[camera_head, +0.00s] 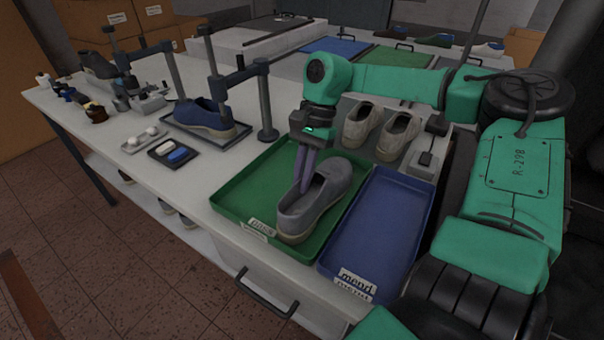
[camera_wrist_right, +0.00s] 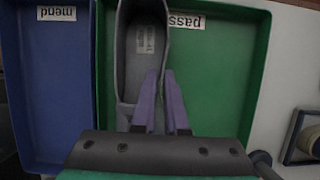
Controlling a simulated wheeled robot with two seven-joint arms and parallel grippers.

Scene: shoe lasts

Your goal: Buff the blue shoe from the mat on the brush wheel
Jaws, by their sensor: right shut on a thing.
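A blue shoe (camera_head: 204,117) with a tan sole sits on a dark mat (camera_head: 236,138) on the white bench, beside dark posts. My right gripper (camera_head: 303,186) is shut on a grey slip-on shoe (camera_head: 318,199), its purple fingers at the rim of the opening. The shoe is in the green tray labelled "pass" (camera_head: 236,206); whether its sole touches the tray I cannot tell. The wrist view shows the grey shoe (camera_wrist_right: 130,62) and the fingers (camera_wrist_right: 162,80) at its side wall. I cannot pick out a brush wheel with certainty. My left gripper is out of view.
A blue tray labelled "mend" (camera_head: 385,215) is empty, right of the green one. Two beige shoes (camera_head: 378,130) stand behind. Dark posts (camera_head: 264,100) rise near the blue shoe. A small dish (camera_head: 174,153) and bench tools (camera_head: 140,98) are at the left.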

